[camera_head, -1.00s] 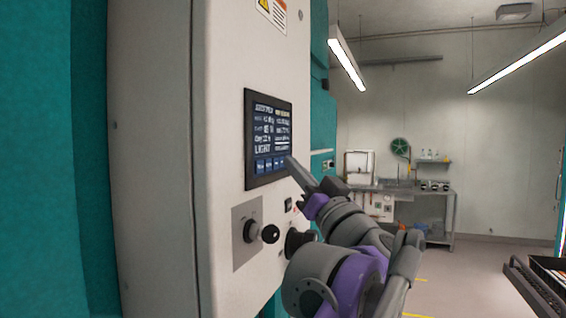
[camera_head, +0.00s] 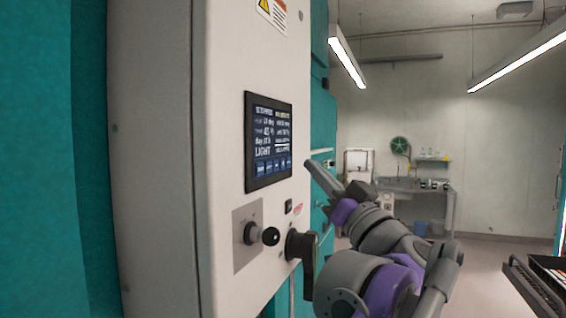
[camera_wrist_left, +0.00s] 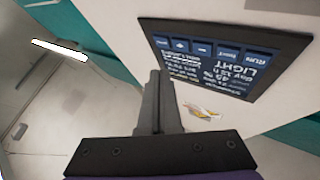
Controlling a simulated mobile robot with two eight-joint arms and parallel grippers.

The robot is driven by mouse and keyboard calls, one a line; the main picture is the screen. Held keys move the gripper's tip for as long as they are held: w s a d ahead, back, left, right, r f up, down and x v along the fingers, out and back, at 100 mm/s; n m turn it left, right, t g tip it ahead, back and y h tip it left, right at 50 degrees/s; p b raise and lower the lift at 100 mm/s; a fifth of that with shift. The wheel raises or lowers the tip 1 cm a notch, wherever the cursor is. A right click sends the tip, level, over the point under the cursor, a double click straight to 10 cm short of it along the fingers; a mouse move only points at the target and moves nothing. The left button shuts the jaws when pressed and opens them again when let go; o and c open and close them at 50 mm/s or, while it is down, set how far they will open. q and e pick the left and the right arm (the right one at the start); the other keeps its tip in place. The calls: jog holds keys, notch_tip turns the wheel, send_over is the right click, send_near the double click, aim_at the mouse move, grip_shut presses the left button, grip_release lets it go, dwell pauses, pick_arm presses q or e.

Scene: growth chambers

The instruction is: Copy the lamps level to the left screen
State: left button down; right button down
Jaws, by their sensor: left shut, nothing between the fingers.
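The dark screen (camera_head: 268,142) is set in the pale panel of the growth chamber. It shows white text with the word LIGHT and a row of blue buttons along its bottom. In the left wrist view the screen (camera_wrist_left: 225,58) appears upside down; one button reads RUN and the smaller text is hard to read. My left gripper (camera_head: 308,164) is shut and empty, just right of the screen's lower right edge and apart from it. Its closed fingers also show in the left wrist view (camera_wrist_left: 158,78). My right gripper is not in view.
Below the screen are a round black knob (camera_head: 270,236) and a black handle (camera_head: 308,256) sticking out from the panel. A warning label (camera_head: 273,14) is above. A bench with a sink (camera_head: 400,185) stands far back. A dark tray (camera_head: 540,285) is at lower right.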

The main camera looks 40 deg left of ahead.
pick_arm(q)
jog(key=shift+w+d, duration=0.15)
jog(key=shift+d, duration=0.45)
jog(key=shift+w+d, duration=0.15)
jog(key=shift+d, duration=0.4)
jog(key=shift+w, duration=0.1)
